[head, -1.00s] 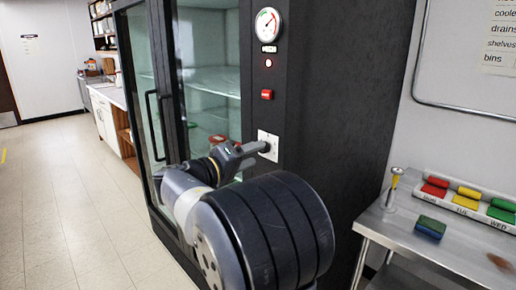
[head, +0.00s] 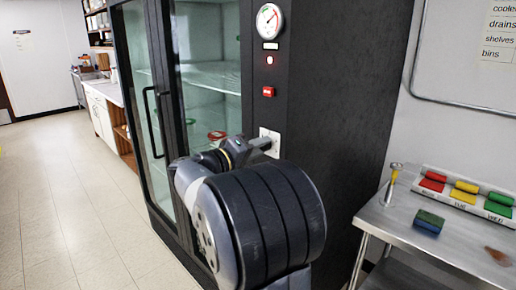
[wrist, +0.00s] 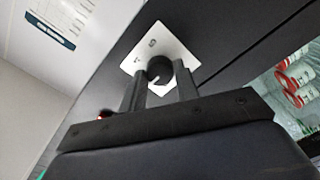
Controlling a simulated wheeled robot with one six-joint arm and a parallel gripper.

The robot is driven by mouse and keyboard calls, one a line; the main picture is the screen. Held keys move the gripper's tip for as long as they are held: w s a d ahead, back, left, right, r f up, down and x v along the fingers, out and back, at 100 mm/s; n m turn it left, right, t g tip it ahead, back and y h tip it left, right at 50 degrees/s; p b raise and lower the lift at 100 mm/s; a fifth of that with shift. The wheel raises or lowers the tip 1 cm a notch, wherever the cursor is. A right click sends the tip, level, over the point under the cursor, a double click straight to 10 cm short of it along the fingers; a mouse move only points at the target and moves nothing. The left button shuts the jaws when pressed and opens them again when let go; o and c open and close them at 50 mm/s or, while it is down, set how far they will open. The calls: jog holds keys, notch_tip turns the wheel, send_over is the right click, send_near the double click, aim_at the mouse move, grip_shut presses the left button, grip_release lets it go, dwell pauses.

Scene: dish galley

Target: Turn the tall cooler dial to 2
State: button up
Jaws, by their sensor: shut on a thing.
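The tall cooler (head: 335,110) is a dark cabinet with glass doors. Its dial (wrist: 159,72) is a round black knob with a pale pointer line on a white plate (wrist: 178,45). The plate also shows in the head view (head: 270,134), partly covered by my gripper. My gripper (wrist: 158,88) has one finger on each side of the dial and is shut on it. In the wrist view the pointer line slants toward the lower left. Small marks show on the plate, but I cannot read most of them.
The floor at left is clear.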

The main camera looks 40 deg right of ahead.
jog(key=c, duration=0.3)
jog(key=shift+n, duration=0.3)
jog(key=shift+n+p, duration=1.65)
jog(key=shift+n, duration=3.95)
jog(key=o, duration=1)
jog(key=shift+c, duration=0.2)
